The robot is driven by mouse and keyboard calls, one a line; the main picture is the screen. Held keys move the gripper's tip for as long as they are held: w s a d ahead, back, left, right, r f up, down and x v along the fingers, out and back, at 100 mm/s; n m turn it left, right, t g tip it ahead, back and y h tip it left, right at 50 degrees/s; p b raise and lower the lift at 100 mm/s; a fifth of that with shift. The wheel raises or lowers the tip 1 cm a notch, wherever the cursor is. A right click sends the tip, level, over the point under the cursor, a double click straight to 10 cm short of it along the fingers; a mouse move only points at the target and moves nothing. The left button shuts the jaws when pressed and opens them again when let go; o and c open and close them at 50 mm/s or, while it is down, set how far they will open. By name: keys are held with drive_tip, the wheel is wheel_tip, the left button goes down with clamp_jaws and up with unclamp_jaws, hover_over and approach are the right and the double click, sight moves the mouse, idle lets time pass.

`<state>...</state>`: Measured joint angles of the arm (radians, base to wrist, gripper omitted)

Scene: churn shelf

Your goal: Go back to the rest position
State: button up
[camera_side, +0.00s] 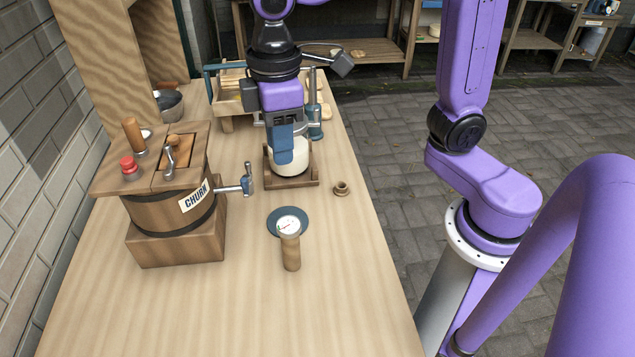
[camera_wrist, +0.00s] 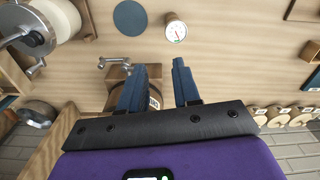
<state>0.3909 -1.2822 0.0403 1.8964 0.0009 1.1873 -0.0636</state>
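My gripper (camera_side: 283,160) points down over the table in the side view, in front of a white cylinder (camera_side: 298,160) seated in a wooden holder. Its two blue fingers stand apart in the wrist view (camera_wrist: 160,72), with nothing held between them. I cannot tell from the side view how close the fingers are to the cylinder. The wooden churn (camera_side: 172,205), with a crank and a red knob on its lid, stands to the left; part of it shows behind the fingers in the wrist view.
A dial with a wooden handle (camera_side: 290,245) lies by a blue disc (camera_side: 276,216). A small brown ring (camera_side: 342,188) sits near the table's right edge. A wooden crate (camera_side: 228,105), a teal bottle (camera_side: 315,122) and a metal bowl (camera_side: 169,104) stand farther back. The front table is clear.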

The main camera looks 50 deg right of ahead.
drive_tip(key=s+d+f, duration=0.3)
drive_tip(key=s+d, duration=0.3)
drive_tip(key=s, duration=0.1)
drive_tip(key=s+d+f+n, duration=0.1)
drive_tip(key=s+d+f, duration=0.3)
drive_tip(key=s+d, duration=0.3)
drive_tip(key=shift+s+n, duration=0.3)
drive_tip(key=shift+s, duration=0.25)
